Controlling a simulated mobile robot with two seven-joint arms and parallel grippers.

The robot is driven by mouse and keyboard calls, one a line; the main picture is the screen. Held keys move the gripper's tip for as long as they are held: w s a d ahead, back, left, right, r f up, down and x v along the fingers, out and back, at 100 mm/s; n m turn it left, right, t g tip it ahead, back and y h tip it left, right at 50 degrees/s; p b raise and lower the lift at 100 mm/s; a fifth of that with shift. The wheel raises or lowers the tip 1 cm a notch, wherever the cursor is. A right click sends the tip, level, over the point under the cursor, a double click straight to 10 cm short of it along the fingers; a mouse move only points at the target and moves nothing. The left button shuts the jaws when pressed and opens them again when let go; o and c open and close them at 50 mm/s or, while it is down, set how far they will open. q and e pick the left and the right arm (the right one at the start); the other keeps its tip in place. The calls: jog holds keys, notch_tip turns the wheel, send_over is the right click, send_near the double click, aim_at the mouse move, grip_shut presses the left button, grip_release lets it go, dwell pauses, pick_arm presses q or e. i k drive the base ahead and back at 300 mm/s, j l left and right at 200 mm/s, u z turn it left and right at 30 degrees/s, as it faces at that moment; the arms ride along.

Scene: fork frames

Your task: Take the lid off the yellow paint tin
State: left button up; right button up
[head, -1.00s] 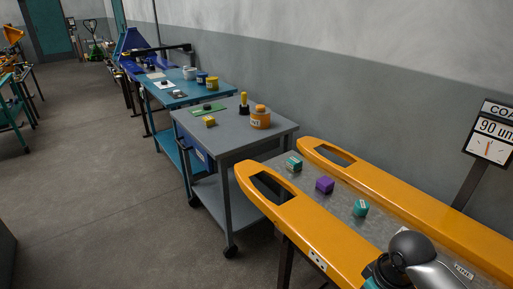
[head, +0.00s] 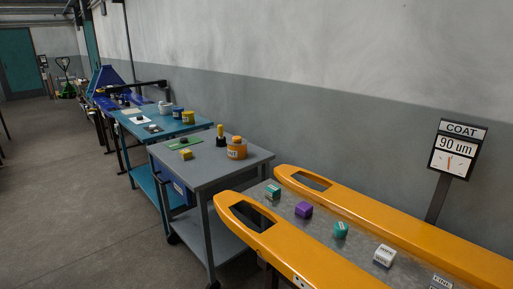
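An orange-yellow tin (head: 237,151) with a pale label and a knobbed lid (head: 236,140) of similar colour stands upright on a grey cart (head: 205,174), near its right edge. The lid sits on the tin. A smaller yellow tin (head: 188,118) stands farther off on the blue-green table (head: 160,133), beside a dark blue tin (head: 178,112) with a yellowish band. I cannot tell from the labels which tin is the paint. Neither of my grippers is in view.
A yellow-and-black upright tool (head: 220,136), a yellow block (head: 186,155) and a green mat (head: 179,146) are on the cart. An orange-railed conveyor (head: 330,215) with several small blocks stands nearer, beside a COAT gauge sign (head: 457,150). Floor (head: 80,210) at left is clear.

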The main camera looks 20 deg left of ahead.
aim_at(236, 140)
jog(key=i+j+z, duration=0.25)
jog(key=j, duration=0.15)
jog(key=j+z, duration=0.2)
jog(key=j, duration=0.15)
jog(key=i+j+z, duration=0.25)
jog(key=j, duration=0.2)
jog(key=j+z, duration=0.25)
jog(key=j, duration=0.15)
jog(key=k, duration=0.05)
